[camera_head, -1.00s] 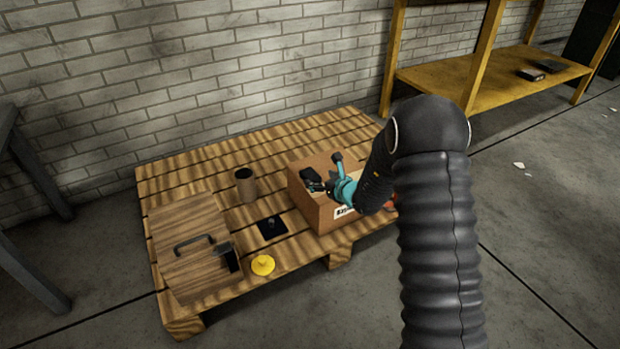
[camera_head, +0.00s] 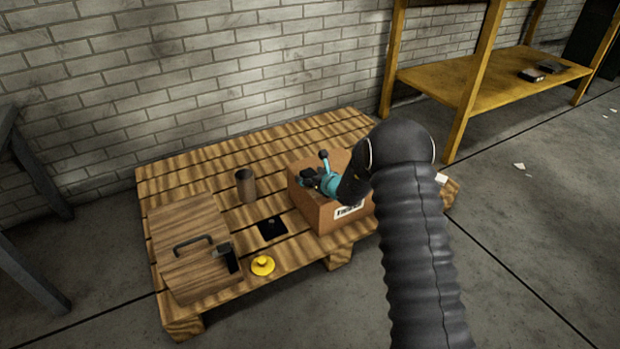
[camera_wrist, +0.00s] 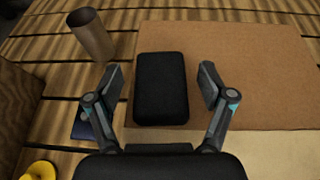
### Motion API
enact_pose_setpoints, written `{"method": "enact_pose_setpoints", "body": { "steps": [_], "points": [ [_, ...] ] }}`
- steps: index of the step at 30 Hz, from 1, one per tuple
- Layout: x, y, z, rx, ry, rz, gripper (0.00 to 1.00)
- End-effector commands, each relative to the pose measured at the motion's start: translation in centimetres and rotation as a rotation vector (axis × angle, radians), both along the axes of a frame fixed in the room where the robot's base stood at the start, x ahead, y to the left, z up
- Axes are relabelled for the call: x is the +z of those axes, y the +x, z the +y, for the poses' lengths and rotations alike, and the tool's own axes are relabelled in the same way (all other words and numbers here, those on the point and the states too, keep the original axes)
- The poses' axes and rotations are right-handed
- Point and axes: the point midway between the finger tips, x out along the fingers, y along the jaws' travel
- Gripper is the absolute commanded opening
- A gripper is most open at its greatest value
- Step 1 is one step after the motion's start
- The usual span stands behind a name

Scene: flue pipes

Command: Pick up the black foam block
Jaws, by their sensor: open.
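The black foam block (camera_wrist: 160,98) lies flat on top of the brown cardboard box (camera_wrist: 240,60), near its left end in the wrist view. My gripper (camera_wrist: 160,78) is open, with one finger on each side of the block and a gap on both sides. The fingers do not touch the block. In the head view my gripper (camera_head: 310,174) is over the top of the cardboard box (camera_head: 316,212), and I cannot clearly tell the block from the dark fingers there.
The box stands on a wooden pallet (camera_head: 205,160). Left of it are a brown pipe (camera_head: 246,187), a dark plate with a knob (camera_head: 272,228), a yellow disc (camera_head: 263,265) and a wooden panel with a handle (camera_head: 190,255). A yellow shelf (camera_head: 490,80) stands behind right.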

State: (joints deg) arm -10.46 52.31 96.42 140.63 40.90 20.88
Motion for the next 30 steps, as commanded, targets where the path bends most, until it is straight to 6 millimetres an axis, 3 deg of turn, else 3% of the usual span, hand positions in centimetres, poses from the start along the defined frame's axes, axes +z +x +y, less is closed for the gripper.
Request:
{"method": "enact_pose_setpoints", "body": {
  "steps": [2, 8, 22, 30],
  "points": [
    [0.0, 0.0, 0.0, 0.000, 0.000, 0.000, 0.79],
    [0.0, 0.0, 0.0, 0.000, 0.000, 0.000, 0.29],
    [0.8, 0.0, 0.0, 0.001, 0.001, -0.002, 0.27],
    [4.8, 0.3, -0.3, -0.001, 0.001, -0.004, 0.27]
  ]
}}
